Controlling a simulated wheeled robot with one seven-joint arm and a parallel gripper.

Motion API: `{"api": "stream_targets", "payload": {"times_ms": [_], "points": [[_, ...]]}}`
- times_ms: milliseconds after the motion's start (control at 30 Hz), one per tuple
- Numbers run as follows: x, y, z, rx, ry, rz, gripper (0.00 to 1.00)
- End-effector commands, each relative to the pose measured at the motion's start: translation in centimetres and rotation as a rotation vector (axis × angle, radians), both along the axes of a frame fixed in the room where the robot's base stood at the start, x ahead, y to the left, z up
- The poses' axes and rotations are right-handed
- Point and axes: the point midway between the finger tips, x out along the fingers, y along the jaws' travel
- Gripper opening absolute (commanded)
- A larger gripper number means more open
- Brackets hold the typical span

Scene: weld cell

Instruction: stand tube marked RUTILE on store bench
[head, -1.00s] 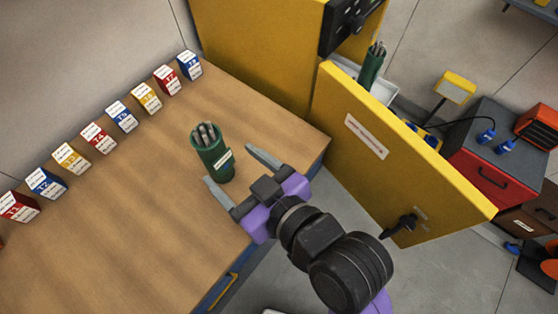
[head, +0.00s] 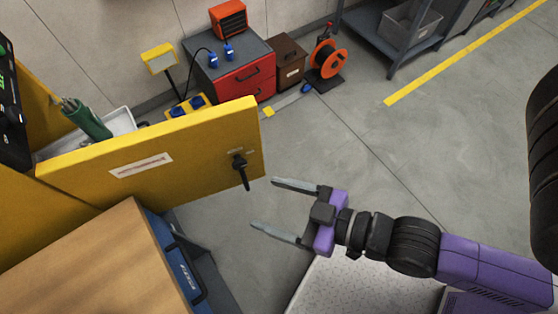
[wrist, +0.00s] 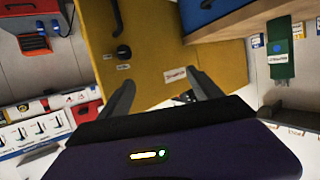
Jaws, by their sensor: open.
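A green tube (head: 88,120) holding rods leans inside the open yellow cabinet, behind its door; no marking on it is readable. Another green tube (wrist: 281,52) with a white label shows in the wrist view on the wooden bench; its label is too small to read. The bench (head: 100,265) shows only its corner at lower left in the head view. My gripper (head: 265,204) is open and empty, over the floor in front of the cabinet door and right of the bench, apart from both tubes. I cannot tell which tube is marked RUTILE.
The yellow cabinet door (head: 210,140) stands open with a black handle, between my gripper and the cabinet tube. A red-drawered cabinet (head: 240,85), a brown box (head: 290,60) and an orange reel (head: 328,60) stand behind. The floor to the right is clear.

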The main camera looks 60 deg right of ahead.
Motion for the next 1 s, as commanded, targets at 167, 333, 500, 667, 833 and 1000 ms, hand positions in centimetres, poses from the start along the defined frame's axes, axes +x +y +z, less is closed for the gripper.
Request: {"api": "stream_targets", "payload": {"times_ms": [167,333,500,667,833,1000], "points": [[-4.9,-2.6,1.6,-0.004,-0.016,-0.113,0.74],[-7.0,-3.3,2.8,-0.005,-0.034,-0.157,0.74],[-7.4,-3.4,3.1,-0.004,-0.040,-0.164,0.74],[-7.3,-3.4,3.1,-0.005,-0.039,-0.163,0.74],[-7.3,-3.4,3.1,-0.004,-0.039,-0.162,0.74],[-7.3,-3.4,3.1,-0.004,-0.039,-0.162,0.74]]}}
